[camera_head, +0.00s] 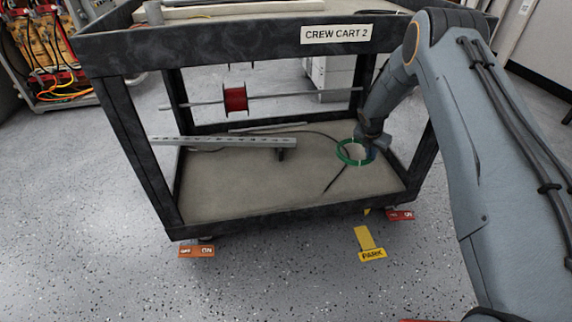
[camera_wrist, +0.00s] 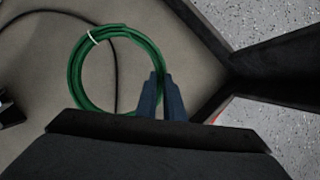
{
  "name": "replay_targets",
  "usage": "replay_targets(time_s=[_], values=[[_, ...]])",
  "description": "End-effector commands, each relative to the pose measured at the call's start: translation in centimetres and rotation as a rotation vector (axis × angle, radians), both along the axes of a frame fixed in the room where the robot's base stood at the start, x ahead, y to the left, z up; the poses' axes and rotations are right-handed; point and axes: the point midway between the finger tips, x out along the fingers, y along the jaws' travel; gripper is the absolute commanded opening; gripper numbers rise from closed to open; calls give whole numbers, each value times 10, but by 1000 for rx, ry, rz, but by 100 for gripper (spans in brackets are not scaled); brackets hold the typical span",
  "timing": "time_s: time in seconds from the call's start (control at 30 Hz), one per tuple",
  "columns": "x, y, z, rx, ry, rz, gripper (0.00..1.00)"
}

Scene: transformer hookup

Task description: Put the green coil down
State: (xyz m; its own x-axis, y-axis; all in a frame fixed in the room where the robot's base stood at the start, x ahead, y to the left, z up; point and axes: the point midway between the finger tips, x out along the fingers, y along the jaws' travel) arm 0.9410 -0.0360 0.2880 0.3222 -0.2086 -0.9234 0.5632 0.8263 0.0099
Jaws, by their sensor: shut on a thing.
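The green coil (camera_head: 341,152) is a ring of green cable with white ties, at the right side of the cart's lower shelf (camera_head: 235,190). In the wrist view the coil (camera_wrist: 75,66) shows as a nearly full ring over the beige shelf. My gripper (camera_head: 370,152) reaches in under the cart's top and is shut on the coil's right edge. In the wrist view the two dark blue fingers (camera_wrist: 162,88) close on the coil's lower right side. Whether the coil touches the shelf or hangs just above it, I cannot tell.
A slotted metal rail (camera_head: 225,142) lies across the shelf's left, jutting past the cart. A red spool (camera_head: 235,99) sits on a rod behind. A black cable (camera_wrist: 50,12) passes near the coil. Cart posts and the top rim (camera_head: 200,45) surround the shelf. The shelf's front middle is clear.

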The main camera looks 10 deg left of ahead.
Motion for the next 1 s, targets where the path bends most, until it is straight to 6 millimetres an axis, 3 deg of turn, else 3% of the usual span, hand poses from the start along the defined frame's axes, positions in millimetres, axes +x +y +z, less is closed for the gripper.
replay_targets(time_s=[0.2, 0.47, 0.8, 1.0], values=[[14, -1, 1, 0, -3, 108, 0], [16, -1, -4, 0, -1, 129, 0], [16, -1, -55, 0, 0, 129, 0], [16, -1, -70, 1, -1, 128, 0]])
